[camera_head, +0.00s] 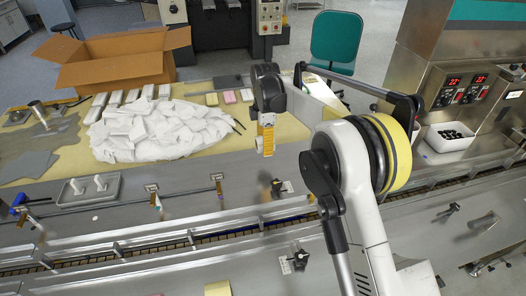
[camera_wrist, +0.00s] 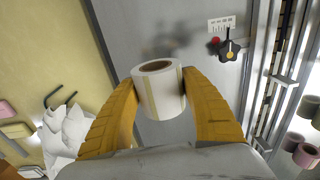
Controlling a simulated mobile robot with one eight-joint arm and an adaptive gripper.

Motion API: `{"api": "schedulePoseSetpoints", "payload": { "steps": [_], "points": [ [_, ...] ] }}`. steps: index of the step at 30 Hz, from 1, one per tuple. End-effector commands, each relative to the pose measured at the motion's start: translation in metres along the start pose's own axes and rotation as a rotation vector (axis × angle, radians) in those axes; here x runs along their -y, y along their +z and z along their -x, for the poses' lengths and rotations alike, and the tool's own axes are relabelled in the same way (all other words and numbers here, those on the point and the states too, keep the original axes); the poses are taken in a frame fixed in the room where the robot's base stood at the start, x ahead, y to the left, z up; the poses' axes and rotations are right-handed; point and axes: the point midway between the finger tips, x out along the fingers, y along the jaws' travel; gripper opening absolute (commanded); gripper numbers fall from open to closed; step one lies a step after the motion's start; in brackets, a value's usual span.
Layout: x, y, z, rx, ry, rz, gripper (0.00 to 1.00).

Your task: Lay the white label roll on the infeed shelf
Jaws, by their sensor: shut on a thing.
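The white label roll (camera_wrist: 165,93), with a brown core, sits between the two orange fingers of my gripper (camera_wrist: 161,78) in the wrist view. The fingers are shut on its sides and its core opening faces the camera. In the head view my gripper (camera_head: 265,147) points down above the grey metal surface (camera_head: 237,177) in front of the yellow table; the roll is hard to make out there. A flat grey metal surface (camera_wrist: 143,33) lies beyond the roll in the wrist view. I cannot tell which part is the infeed shelf, or the roll's exact height.
A pile of white packets (camera_head: 160,130) and an open cardboard box (camera_head: 115,62) are on the yellow table. A grey tray with white pegs (camera_head: 90,190) stands left. A conveyor channel (camera_head: 120,250) runs along the front. A black knob (camera_wrist: 231,49) sticks out near the roll.

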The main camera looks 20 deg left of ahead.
Motion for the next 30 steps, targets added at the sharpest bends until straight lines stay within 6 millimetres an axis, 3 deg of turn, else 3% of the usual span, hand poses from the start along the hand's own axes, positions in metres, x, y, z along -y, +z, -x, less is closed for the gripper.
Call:
{"api": "schedulePoseSetpoints", "payload": {
  "steps": [8,22,30],
  "points": [
    [-0.003,0.002,-0.009,0.0,0.0,-0.002,0.22],
    [-0.003,0.002,-0.056,0.0,0.0,-0.001,0.22],
    [-0.003,0.002,-0.068,0.0,0.0,-0.001,0.22]
  ]
}}
